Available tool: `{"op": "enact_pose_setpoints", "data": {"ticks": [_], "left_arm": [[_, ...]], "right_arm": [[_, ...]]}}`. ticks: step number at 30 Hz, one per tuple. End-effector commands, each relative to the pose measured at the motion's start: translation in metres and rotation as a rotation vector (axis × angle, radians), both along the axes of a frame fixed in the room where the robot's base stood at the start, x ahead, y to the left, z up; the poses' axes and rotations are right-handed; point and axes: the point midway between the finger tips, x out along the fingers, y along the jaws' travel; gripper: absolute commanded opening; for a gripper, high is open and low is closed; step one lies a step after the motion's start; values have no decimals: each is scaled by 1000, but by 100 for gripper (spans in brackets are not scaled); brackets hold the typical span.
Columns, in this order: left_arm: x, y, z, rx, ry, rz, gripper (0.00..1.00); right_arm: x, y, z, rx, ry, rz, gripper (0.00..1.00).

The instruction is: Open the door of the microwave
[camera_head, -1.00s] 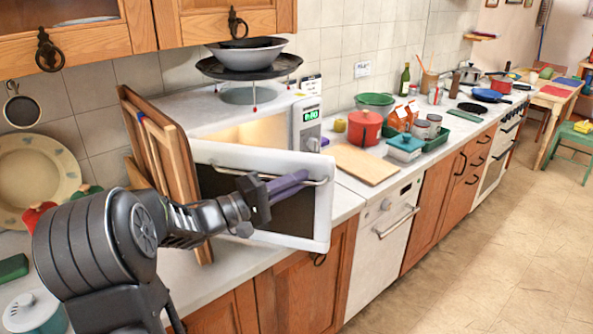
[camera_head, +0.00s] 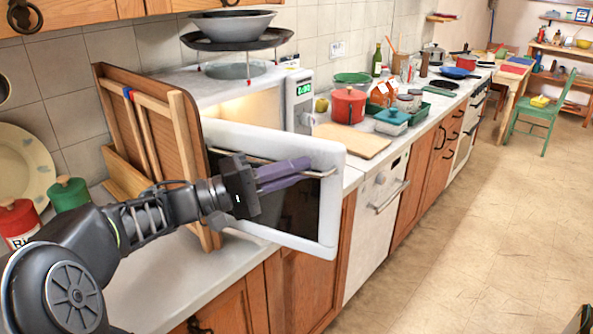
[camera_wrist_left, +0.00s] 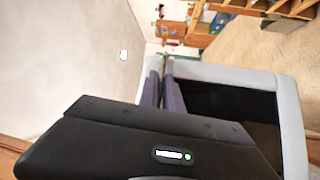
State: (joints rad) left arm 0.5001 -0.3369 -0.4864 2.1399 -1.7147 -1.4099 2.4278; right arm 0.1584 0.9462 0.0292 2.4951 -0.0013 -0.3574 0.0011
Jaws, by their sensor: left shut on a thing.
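The white microwave (camera_head: 190,88) stands on the counter with its cavity lit and a green display on its panel. Its door (camera_head: 332,205), a white frame with a dark window, stands partly open toward me. My left gripper (camera_head: 305,168) is shut on the door's metal handle (camera_head: 328,174). In the left wrist view the purple-grey fingers (camera_wrist_left: 167,85) close together at the handle beside the door's frame (camera_wrist_left: 288,110). Only a small dark bit at the lower right edge of the head view may be my right arm; its gripper is not seen.
Wooden boards (camera_head: 150,140) lean left of the microwave, near the door and my arm. A bowl (camera_head: 232,25) and black pan sit on a rack on top. A cutting board (camera_head: 352,140) and red pot (camera_head: 348,105) lie to the right. The floor at right is clear.

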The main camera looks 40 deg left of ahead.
Motion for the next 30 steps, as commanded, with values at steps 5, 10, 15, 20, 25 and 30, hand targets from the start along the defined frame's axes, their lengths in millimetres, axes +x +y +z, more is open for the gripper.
{"op": "enact_pose_setpoints", "data": {"ticks": [5, 10, 15, 20, 25, 30], "left_arm": [[0, 0, 0, 1, -1, 1, 18], [0, 0, 0, 1, 0, 0, 18], [-4, 2, -1, 3, -3, -1, 18], [-19, 9, -4, 4, -6, 0, 18], [-43, 22, -8, 2, -7, 0, 18], [-63, 33, -10, 2, -4, 0, 18]], "right_arm": [[0, 0, 0, 0, 0, 0, 0], [0, 0, 0, 0, 0, 0, 0], [0, 0, -4, 0, 0, 0, 0], [0, 0, -14, 0, 0, 0, 0], [0, 0, -23, 0, -1, 0, 0], [0, 0, -28, 0, -1, 0, 0]]}}
